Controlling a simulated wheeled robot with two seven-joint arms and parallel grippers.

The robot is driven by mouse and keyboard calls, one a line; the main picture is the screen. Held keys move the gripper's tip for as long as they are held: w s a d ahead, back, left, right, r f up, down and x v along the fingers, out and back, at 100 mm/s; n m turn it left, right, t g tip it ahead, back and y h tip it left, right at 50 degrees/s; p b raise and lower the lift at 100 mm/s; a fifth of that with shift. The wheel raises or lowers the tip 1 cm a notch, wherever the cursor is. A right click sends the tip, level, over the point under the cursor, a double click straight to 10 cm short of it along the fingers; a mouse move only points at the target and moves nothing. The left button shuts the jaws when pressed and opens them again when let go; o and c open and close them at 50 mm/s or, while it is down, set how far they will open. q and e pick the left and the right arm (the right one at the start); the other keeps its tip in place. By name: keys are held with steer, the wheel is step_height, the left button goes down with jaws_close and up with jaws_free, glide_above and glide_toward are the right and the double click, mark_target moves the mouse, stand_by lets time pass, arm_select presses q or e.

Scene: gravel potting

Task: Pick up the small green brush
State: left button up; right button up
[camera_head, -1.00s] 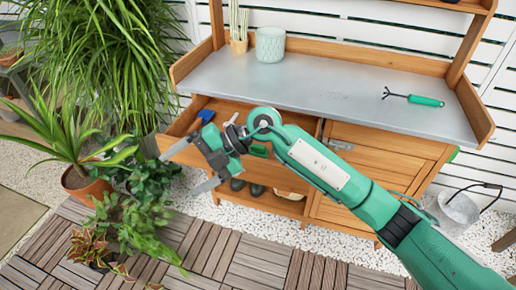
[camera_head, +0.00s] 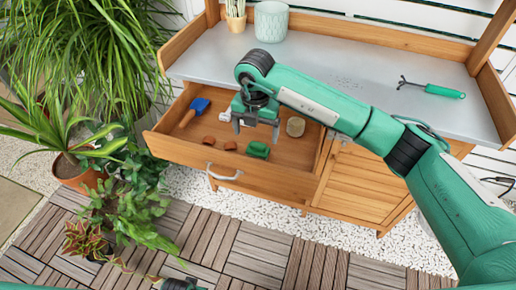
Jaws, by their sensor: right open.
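The small green brush (camera_head: 257,150) lies in the open wooden drawer (camera_head: 250,178) of the potting bench, near the drawer's front. It looks like a short green block; its bristles cannot be made out. My right gripper (camera_head: 256,128) is open and empty, pointing down over the drawer. Its two fingers show just behind and above the brush in the picture, and contact cannot be told. A dark part at the bottom edge (camera_head: 182,284) looks like my left gripper, mostly cut off, so its jaws cannot be read.
The drawer also holds a blue brush (camera_head: 197,108) with a wooden handle, small terracotta pieces (camera_head: 209,140) and a round beige item (camera_head: 296,126). On the metal top are a green-handled hand rake (camera_head: 440,91) and a pale pot (camera_head: 271,22). Plants stand at left.

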mark_target(258, 143)
steer(key=shift+s+f, duration=0.1)
steer(key=shift+f, duration=0.7)
steer(key=f, duration=0.5)
steer(key=shift+d+p, duration=0.3)
steer(key=shift+p, duration=0.05)
steer(key=shift+r, duration=0.1)
steer(key=c, duration=1.1)
arm_select(q)
steer(key=shift+s+a+f, duration=0.1)
steer(key=shift+s+f, duration=0.15)
steer(key=shift+f, duration=0.3)
steer(key=shift+s+a+f, duration=0.1)
steer(key=shift+s+f, duration=0.15)
steer(key=shift+f, duration=0.3)
arm_select(e)
steer(key=shift+r, duration=0.1)
